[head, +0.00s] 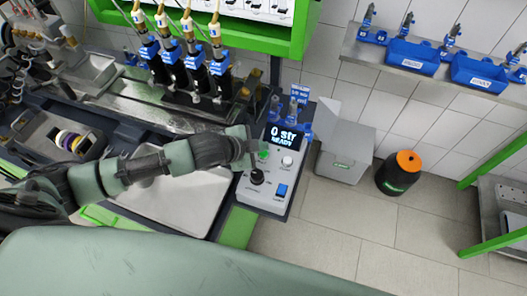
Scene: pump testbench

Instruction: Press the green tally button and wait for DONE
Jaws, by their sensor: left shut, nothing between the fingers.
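The green tally button (263,154) is a small green spot on the grey control box (266,197), left of a white button (287,161). The display (285,138) on the box reads "0 str" and "READY". My left gripper (253,152) is shut and empty, its tip right at the green button and partly covering that side of the box. I cannot tell whether the tip touches the button. My right gripper is not in view.
A black knob (257,176) and a blue switch (282,190) sit lower on the box. Blue-labelled pump units (195,68) stand behind my left arm. A grey bin (344,152) and a black canister with an orange lid (399,174) stand on the floor to the right.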

